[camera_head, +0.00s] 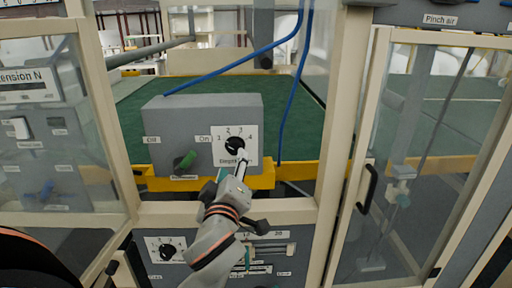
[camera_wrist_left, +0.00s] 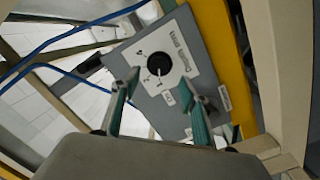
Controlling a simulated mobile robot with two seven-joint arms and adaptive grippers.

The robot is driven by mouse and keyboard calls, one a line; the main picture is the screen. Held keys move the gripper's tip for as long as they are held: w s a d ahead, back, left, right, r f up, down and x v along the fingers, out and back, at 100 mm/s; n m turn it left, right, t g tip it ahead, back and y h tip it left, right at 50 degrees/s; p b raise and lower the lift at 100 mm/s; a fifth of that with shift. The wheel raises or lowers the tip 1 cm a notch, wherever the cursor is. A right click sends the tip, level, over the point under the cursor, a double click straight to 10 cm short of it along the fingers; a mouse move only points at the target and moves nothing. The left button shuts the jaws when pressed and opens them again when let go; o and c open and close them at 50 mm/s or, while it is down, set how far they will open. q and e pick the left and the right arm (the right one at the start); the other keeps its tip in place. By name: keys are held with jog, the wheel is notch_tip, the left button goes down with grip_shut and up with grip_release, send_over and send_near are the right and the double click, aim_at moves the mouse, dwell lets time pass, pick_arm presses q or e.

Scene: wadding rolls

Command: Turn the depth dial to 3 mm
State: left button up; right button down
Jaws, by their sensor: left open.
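A black round dial (camera_head: 235,146) sits on a white plate numbered 1 to 4, on the front of a grey box (camera_head: 180,122). Its setting is too small to read surely. The dial also shows in the left wrist view (camera_wrist_left: 160,64). My left gripper (camera_head: 241,160) is just in front of the dial's lower part and partly hides the plate. In the left wrist view my left gripper (camera_wrist_left: 163,84) is open and empty, its two green-sided fingers apart, with the dial beyond and between their tips. My right gripper is not in view.
A yellow rail (camera_head: 160,184) runs below the box. Blue hoses (camera_head: 240,57) pass above and right. Clear doors (camera_head: 400,130) flank the opening. Another numbered dial (camera_head: 167,250) is on the lower panel.

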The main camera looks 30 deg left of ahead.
aim_at(235, 150)
pick_arm(q)
jog(key=shift+p+x, duration=0.5)
jog(key=shift+x, duration=3.15)
jog(key=shift+a+r, duration=0.1)
jog(key=shift+a, duration=0.05)
jog(key=c, duration=1.1)
